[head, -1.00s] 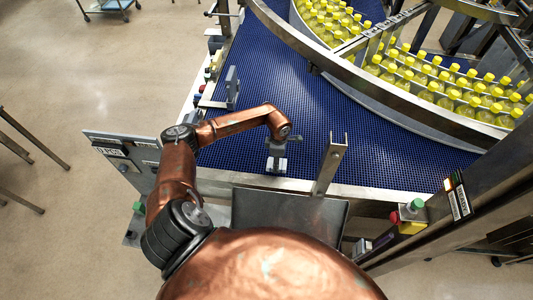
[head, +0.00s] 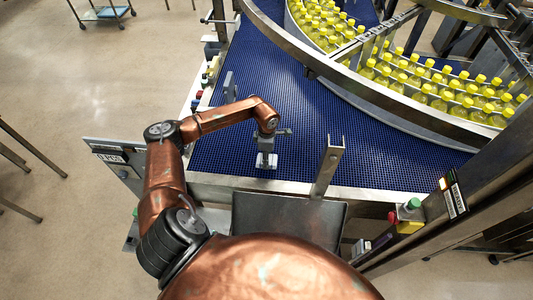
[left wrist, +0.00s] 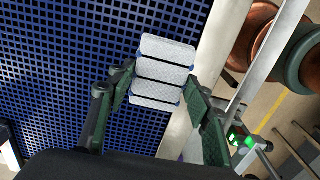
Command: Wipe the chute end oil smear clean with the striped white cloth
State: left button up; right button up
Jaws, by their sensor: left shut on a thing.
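The striped white cloth (left wrist: 165,72), a pale pad crossed by dark stripes, is between the fingers of my left gripper (left wrist: 160,92) in the left wrist view. The gripper is shut on it. In the head view, my left gripper (head: 267,150) is over the front part of the blue mesh belt, with the pale cloth (head: 266,161) small below it. I cannot tell whether the cloth touches the belt. I cannot make out an oil smear in either view. My right gripper is not in view.
An upright metal post (head: 328,166) stands right of my left gripper at the belt's front edge. A grey metal plate (head: 287,220) lies in front of the belt. Curved steel rails (head: 385,95) separate the yellow bottles (head: 440,90). A button box (head: 408,212) stands at the right.

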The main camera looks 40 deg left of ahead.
pick_arm(q)
jog(key=shift+r+p, duration=0.35)
jog(key=shift+r, duration=0.85)
